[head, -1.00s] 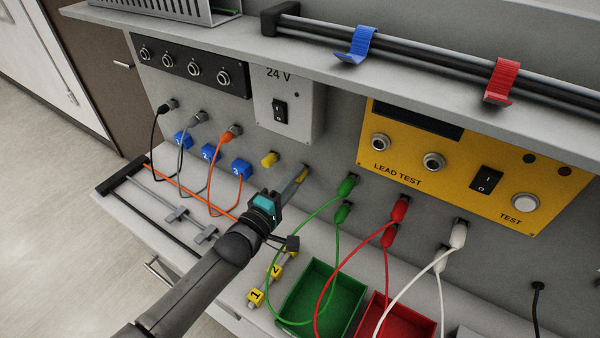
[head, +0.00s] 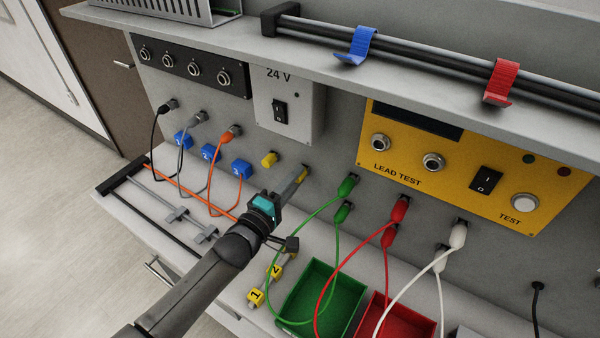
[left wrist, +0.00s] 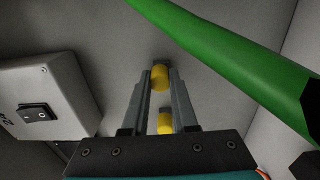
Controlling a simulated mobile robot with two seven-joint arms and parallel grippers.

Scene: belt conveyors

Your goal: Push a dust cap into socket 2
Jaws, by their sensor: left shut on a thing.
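My left gripper (head: 299,176) reaches to the grey back panel, its fingers shut on a yellow dust cap (head: 304,174). In the left wrist view this cap (left wrist: 160,77) sits between the fingertips (left wrist: 160,84), at or very close to the panel. The socket behind it is hidden, so I cannot tell how deep the cap sits. A second yellow cap (head: 270,159) is on the panel to the left of the gripper. Yellow number tags 1 (head: 256,296) and 2 (head: 275,271) are on the bench below. My right gripper is not in view.
Green (head: 349,187), red (head: 400,208) and white (head: 458,235) leads hang from the panel to the right, the green one close to my gripper. Green (head: 287,309) and red (head: 361,327) bins stand below. Blue blocks (head: 242,169) and plugged leads are at left.

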